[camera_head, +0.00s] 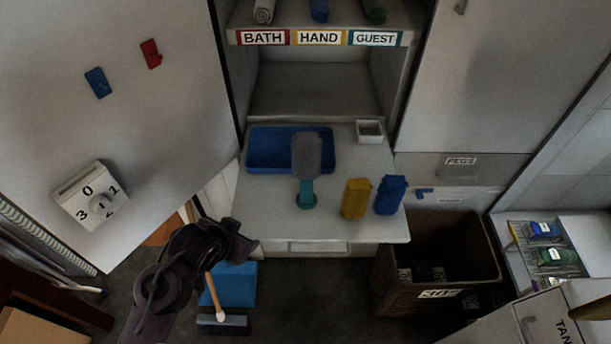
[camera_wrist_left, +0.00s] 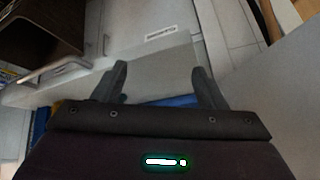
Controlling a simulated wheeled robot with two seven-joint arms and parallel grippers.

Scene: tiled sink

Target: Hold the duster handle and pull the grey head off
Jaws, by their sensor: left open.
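The duster stands upright on the pale pull-out shelf (camera_head: 260,210), with its grey head (camera_head: 306,153) on top and its teal handle (camera_head: 306,196) below. The head's upper part overlaps the blue tray behind it in the head view. My left gripper (camera_head: 243,240) is at the shelf's front left corner, left of and nearer than the duster, not touching it. Its two fingers are spread and empty in the left wrist view (camera_wrist_left: 161,82). The duster cannot be made out in the left wrist view. My right gripper is not in view.
A blue tray (camera_head: 262,163) and a small white box (camera_head: 370,131) sit at the shelf's back. A yellow block (camera_head: 355,198) and a blue block (camera_head: 390,194) stand right of the duster. A dark basket (camera_head: 440,275) stands at right, a brush (camera_head: 222,319) lies below.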

